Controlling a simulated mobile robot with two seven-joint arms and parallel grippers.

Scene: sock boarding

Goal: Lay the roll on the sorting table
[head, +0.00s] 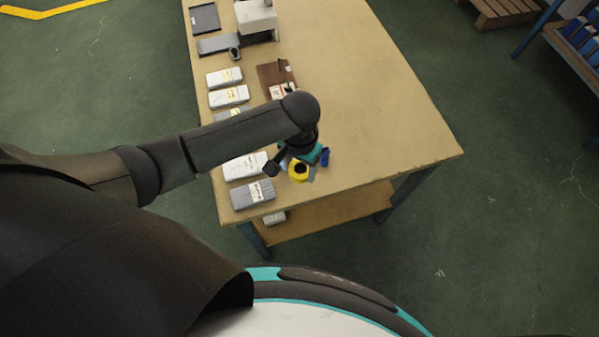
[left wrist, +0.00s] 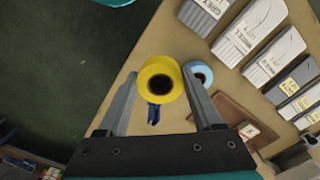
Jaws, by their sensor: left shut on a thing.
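A yellow roll (head: 299,171) with a dark hole sits between the fingers of my left gripper (head: 297,164), over the near part of the tan sorting table (head: 385,110). In the left wrist view the yellow roll (left wrist: 158,65) is large between the two grey fingers of my left gripper (left wrist: 159,80), which is shut on it. I cannot tell its height above the table. A light blue roll (left wrist: 199,74) lies on the table beside it in that view. My right gripper is not in view.
White and grey labelled packs (head: 253,194) line the table's left side. A brown board (head: 270,75) and a white machine (head: 256,18) stand farther back. A dark blue object (head: 324,157) is right of the gripper. The table's right half is clear.

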